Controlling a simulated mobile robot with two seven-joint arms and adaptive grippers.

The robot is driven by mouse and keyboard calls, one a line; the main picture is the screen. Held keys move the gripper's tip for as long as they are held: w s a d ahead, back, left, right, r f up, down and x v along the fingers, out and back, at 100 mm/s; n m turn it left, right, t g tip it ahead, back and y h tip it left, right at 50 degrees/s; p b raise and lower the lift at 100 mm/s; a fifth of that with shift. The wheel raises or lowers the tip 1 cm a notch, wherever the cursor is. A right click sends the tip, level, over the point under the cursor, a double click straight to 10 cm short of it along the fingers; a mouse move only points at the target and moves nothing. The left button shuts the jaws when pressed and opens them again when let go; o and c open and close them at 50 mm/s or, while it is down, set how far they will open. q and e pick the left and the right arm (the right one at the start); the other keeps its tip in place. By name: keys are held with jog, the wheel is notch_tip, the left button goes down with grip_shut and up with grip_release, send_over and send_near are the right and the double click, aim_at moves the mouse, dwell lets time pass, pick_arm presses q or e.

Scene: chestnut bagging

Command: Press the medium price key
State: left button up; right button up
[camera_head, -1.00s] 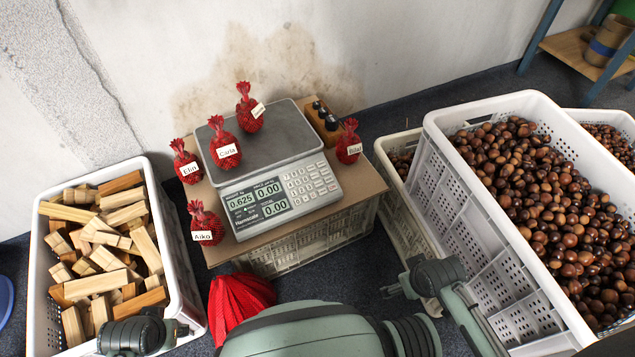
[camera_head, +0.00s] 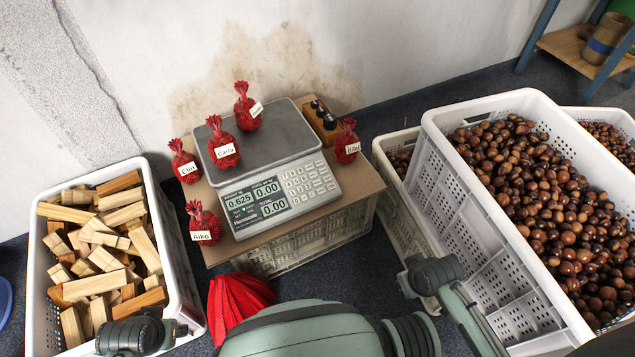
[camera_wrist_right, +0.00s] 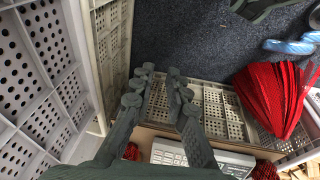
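The price scale (camera_head: 262,150) stands on a cardboard-topped crate, its keypad (camera_head: 308,184) facing me. Its display (camera_head: 255,201) reads 0.625, 0.00 and 0.00. Key labels are too small to read. Two red net bags, one labelled Carla (camera_head: 224,150), are on the pan. In the wrist view the keypad (camera_wrist_right: 168,153) lies at the bottom, behind my right gripper. My right gripper (camera_wrist_right: 160,72) is open and empty, fingers a small gap apart; in the head view it is right of and nearer than the scale, touching no key. My left gripper (camera_head: 181,329) shows barely at lower left.
Red bags stand around the scale, labelled Elin (camera_head: 184,165), Aiko (camera_head: 203,228) and Bilal (camera_head: 347,146). A wood-block crate (camera_head: 190,285) is left, a chestnut crate (camera_head: 455,205) right. A red net bundle (camera_head: 238,303) lies in front. Weights (camera_head: 322,120) sit behind the keypad.

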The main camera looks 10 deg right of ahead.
grip_shut()
jog(key=shift+d, duration=0.15)
dwell(0.9)
